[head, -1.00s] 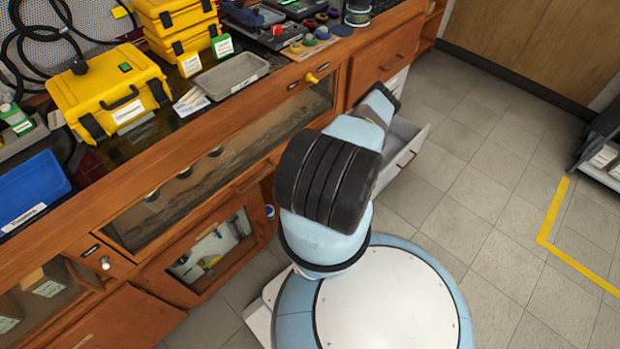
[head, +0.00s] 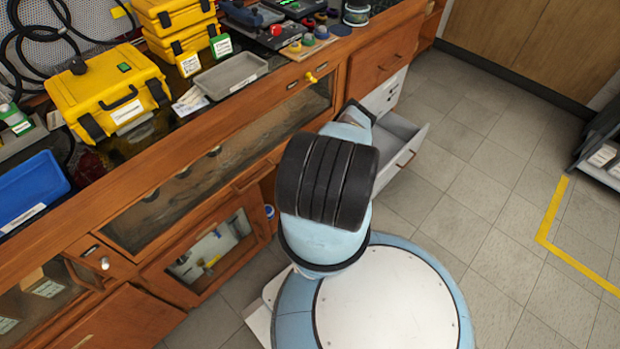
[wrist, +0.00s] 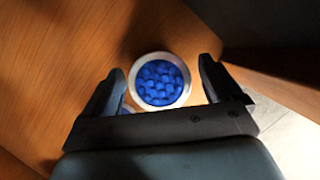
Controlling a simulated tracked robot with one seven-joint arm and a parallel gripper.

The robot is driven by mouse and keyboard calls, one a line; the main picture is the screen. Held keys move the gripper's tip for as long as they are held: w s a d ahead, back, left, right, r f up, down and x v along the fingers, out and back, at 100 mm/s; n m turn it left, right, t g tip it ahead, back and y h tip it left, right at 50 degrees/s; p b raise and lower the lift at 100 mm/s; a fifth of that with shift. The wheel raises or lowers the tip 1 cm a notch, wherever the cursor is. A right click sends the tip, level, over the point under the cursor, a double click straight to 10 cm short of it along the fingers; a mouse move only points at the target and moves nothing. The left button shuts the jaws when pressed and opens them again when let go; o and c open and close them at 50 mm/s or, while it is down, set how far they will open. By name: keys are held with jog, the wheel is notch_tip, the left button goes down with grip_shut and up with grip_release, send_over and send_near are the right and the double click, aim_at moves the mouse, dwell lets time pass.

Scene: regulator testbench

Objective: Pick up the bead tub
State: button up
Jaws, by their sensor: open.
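The bead tub (wrist: 160,82) is a round tub with a white rim, filled with blue beads. In the wrist view it stands on a wooden surface. My gripper (wrist: 161,66) is open, with one finger to the left of the tub and one to the right. No contact with the tub is visible. A bluish edge of something else (wrist: 126,109) shows beside the left finger, mostly hidden. In the head view my arm hides the gripper. A small blue and white item (head: 269,211) shows at the cabinet opening, and I cannot tell if it is the same tub.
A wooden bench (head: 215,128) runs along the left with yellow cases (head: 112,95), a grey tray (head: 231,74) and a blue bin (head: 32,190) on it. An open drawer (head: 402,150) juts out beside my arm.

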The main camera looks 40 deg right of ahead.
jog(key=shift+c, duration=0.2)
jog(key=c, duration=1.1)
jog(key=shift+r, duration=0.1)
